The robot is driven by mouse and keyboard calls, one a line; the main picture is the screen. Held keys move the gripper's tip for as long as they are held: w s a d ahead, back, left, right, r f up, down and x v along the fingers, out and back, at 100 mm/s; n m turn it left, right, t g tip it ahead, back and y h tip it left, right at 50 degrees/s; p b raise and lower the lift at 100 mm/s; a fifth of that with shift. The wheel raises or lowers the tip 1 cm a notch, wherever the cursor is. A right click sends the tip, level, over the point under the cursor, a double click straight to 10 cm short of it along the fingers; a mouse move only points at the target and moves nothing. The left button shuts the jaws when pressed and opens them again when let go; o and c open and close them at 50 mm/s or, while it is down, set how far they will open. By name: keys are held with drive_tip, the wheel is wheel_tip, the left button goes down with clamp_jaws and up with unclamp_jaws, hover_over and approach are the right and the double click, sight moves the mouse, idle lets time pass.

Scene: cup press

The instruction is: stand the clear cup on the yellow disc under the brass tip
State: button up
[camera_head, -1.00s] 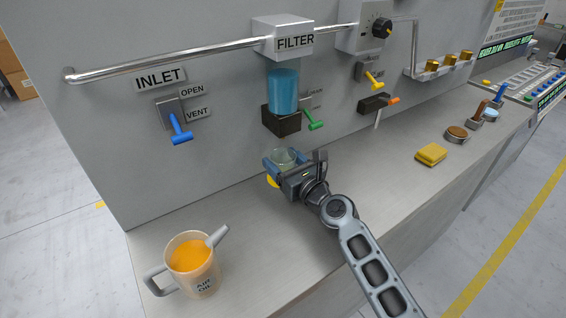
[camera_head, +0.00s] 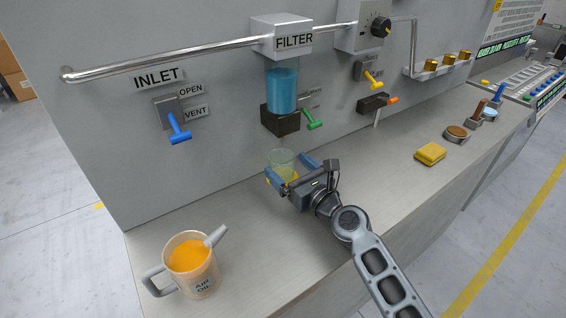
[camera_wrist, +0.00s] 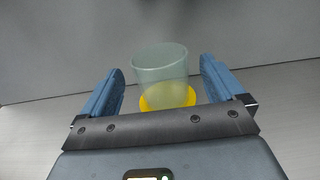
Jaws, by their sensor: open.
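The clear cup (camera_head: 281,161) stands upright on the yellow disc (camera_head: 268,182) on the bench, below the filter. In the wrist view the cup (camera_wrist: 160,66) is over the disc (camera_wrist: 150,104), whose yellow rim shows around its base. My gripper (camera_head: 288,169) is open, on the near side of the cup. In the wrist view its two blue fingers (camera_wrist: 161,66) lie left and right of the cup, with a gap on each side. I cannot make out the brass tip in either view.
A black block (camera_head: 281,121) with a blue filter bowl (camera_head: 282,90) is on the wall above the cup. A green lever (camera_head: 314,119) sits beside it. An orange-filled jug (camera_head: 190,265) stands at the front left, a yellow sponge (camera_head: 430,154) to the right.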

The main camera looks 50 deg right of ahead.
drive_tip(key=b+v, duration=0.1)
drive_tip(key=v, duration=0.7)
drive_tip(key=shift+s+a, duration=0.1)
drive_tip(key=shift+s, duration=0.1)
